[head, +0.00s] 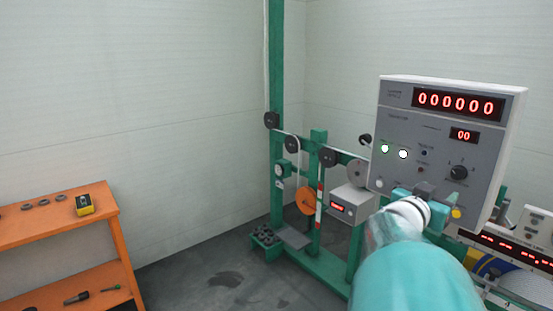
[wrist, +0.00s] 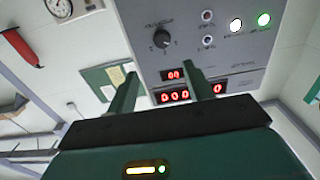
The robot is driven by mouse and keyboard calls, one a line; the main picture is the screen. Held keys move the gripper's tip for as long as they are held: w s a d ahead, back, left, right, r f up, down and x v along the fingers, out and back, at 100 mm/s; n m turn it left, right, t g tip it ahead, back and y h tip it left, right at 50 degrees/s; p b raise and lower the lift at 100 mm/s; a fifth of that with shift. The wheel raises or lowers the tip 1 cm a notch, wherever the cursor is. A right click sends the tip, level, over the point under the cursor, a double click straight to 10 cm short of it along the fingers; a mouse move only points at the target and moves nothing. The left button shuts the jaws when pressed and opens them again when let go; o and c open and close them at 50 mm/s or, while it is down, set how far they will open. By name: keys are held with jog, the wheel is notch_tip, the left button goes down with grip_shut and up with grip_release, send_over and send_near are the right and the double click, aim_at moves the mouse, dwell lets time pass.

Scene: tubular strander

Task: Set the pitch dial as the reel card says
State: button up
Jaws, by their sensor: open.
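The grey control panel (head: 440,140) stands at the right in the head view, with red digits reading 000000 and 00. A black rotary dial (head: 459,172) with small marks sits on its right side; its label is too small to read. In the wrist view the panel appears turned over, with the dial (wrist: 161,39) above the fingertips. My gripper (head: 424,190) is in front of the panel's lower part. In the wrist view my gripper (wrist: 161,78) is open and empty, its fingers either side of the small display, apart from the dial. I cannot make out a reel card.
Lit buttons (head: 394,150) sit left of the dial. A green machine frame (head: 319,185) with pulleys stands left of the panel. An orange shelf (head: 60,222) with small parts is at the far left. Another unit with red digits (head: 510,247) lies at lower right. Open floor lies between.

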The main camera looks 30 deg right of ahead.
aim_at(457, 175)
jog(key=d, duration=0.4)
jog(key=w+d, duration=0.1)
jog(key=d, duration=0.4)
jog(key=w+d, duration=0.1)
jog(key=d, duration=0.3)
jog(key=shift+w+d, duration=0.2)
jog(key=shift+w, duration=0.05)
jog(key=c, duration=1)
